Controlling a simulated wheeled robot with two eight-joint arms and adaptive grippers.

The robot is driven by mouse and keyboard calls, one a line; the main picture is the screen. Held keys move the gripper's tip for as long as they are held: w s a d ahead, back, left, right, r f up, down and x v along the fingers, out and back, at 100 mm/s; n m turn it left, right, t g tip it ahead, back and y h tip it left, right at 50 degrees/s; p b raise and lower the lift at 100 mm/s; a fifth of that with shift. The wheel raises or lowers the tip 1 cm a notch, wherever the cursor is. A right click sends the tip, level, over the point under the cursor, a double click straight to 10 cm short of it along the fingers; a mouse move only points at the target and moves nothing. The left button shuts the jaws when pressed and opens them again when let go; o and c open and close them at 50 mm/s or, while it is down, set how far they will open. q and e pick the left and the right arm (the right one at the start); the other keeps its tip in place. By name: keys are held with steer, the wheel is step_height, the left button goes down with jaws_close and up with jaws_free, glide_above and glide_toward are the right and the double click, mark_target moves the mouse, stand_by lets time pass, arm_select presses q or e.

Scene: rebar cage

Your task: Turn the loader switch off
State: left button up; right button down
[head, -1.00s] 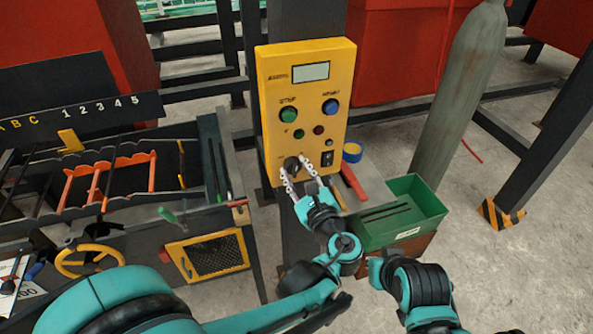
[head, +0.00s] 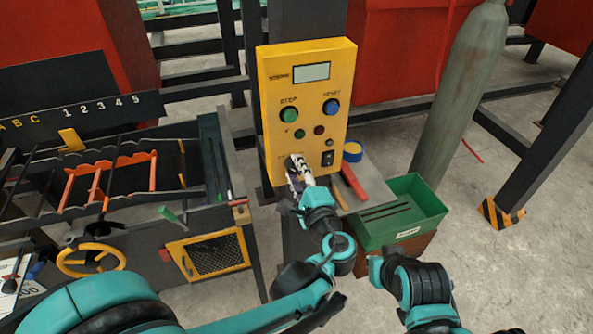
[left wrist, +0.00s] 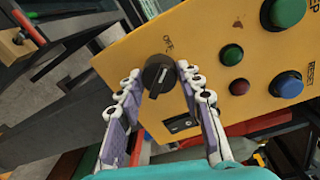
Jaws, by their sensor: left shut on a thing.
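The loader switch is a black rotary knob (left wrist: 158,74) low on the yellow control box (head: 330,95). In the left wrist view, lettering that looks like OFF stands on the panel just above the knob. My left gripper (head: 297,165) is at the lower left of the box, with its fingers on either side of the knob, shut on it. In the head view the fingers hide most of the knob. The gripper also shows in the left wrist view (left wrist: 157,80). My right gripper is not in view; only part of the right arm shows.
The box also bears a green button (head: 288,115), a blue button (head: 331,107), small buttons and a black rocker switch (head: 327,159). A green bin (head: 428,205) stands to the right, a gas cylinder (head: 460,90) behind it. A rebar bench (head: 130,235) is at left.

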arm_select(q)
steer(key=shift+n, duration=0.6)
steer(key=o, duration=1.2)
steer(key=shift+w, duration=0.1)
steer(key=shift+c, duration=0.2)
steer(key=v, duration=1.2)
steer(key=shift+a, duration=0.1)
